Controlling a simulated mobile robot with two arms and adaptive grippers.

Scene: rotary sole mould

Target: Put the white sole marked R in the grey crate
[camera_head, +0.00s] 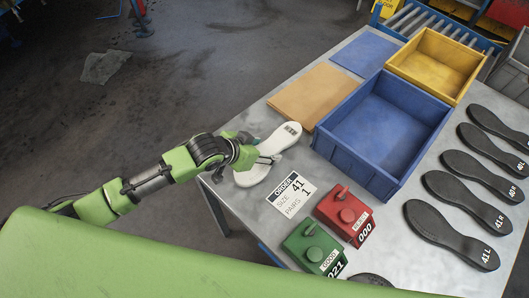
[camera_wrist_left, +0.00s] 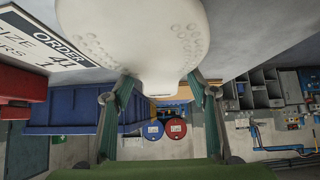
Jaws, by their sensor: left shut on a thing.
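The white sole (camera_head: 283,138) is at the near left end of the table in the head view, with a small dark mark near its upper end, too small to read. My left gripper (camera_head: 268,158) is shut on its edges around the middle. In the left wrist view the white sole (camera_wrist_left: 140,35) fills the top, between the two fingers of my left gripper (camera_wrist_left: 160,88). I cannot tell whether it touches the table. What looks like a grey crate (camera_head: 514,72) is partly cut off at the right edge. My right gripper is not in view.
A blue crate (camera_head: 333,151) and a yellow crate (camera_head: 400,66) stand on the table (camera_head: 395,255). Several black soles (camera_head: 440,228) line the right side. An order card (camera_head: 290,195), a red counter (camera_head: 343,212) and a green counter (camera_head: 312,245) are near the front.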

